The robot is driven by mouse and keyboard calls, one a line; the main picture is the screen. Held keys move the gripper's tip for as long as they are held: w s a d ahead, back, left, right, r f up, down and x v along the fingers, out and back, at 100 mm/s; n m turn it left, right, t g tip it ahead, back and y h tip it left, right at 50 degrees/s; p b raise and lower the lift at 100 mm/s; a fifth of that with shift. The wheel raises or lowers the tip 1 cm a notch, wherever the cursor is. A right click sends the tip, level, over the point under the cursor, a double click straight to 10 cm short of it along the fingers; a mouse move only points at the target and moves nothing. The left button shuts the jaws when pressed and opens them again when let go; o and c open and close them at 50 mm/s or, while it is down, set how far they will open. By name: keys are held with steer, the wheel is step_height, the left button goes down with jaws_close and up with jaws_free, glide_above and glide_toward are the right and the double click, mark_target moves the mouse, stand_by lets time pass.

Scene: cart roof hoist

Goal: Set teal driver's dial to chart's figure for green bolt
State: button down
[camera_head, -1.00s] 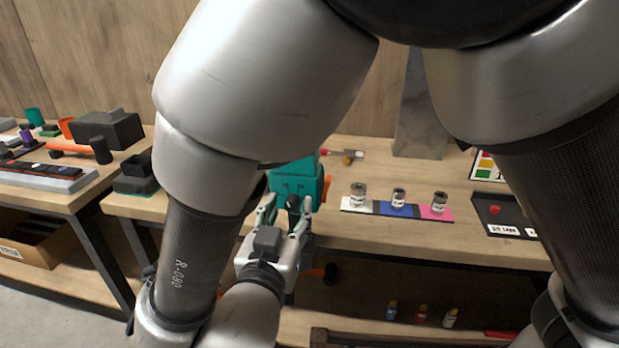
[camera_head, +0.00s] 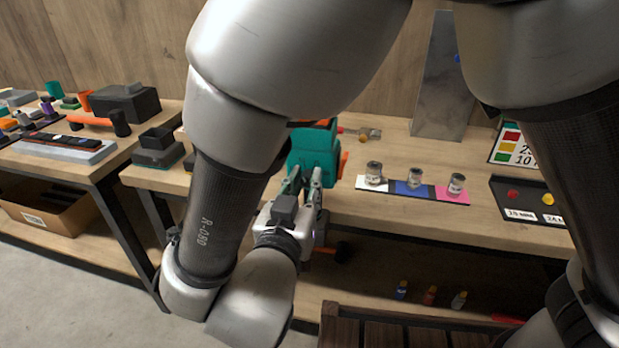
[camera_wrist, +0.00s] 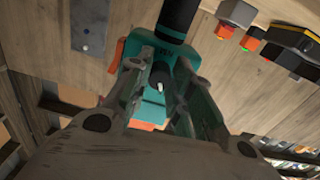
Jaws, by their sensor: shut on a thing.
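The teal driver (camera_head: 316,150) stands at the bench's front edge, partly hidden behind my arm and gripper in the head view. My gripper (camera_head: 304,184) is against its near side. In the wrist view, the driver (camera_wrist: 148,112) lies between my fingers (camera_wrist: 160,88), which are closed around its small dark dial (camera_wrist: 158,74) with a pale mark. The dial's figures are too small to read. The chart (camera_head: 516,148) at the right has red, yellow and green squares. Its green row seems to begin with 10, but my arm cuts off the rest.
A black tray (camera_head: 525,212) below the chart holds red and yellow pieces with labels. A white, blue and pink strip (camera_head: 412,190) carries three jars. A grey metal plate (camera_head: 441,90) stands behind. Orange and black tools lie on the left bench (camera_head: 98,165).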

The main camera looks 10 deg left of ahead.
steer(key=n, duration=0.4)
steer(key=shift+n, duration=0.3)
steer(key=n, duration=0.4)
steer(key=shift+n, duration=0.6)
steer(key=c, duration=1.2)
jaws_free()
steer(key=shift+c, duration=0.2)
steer(key=s, duration=1.2)
steer(key=shift+a, duration=0.4)
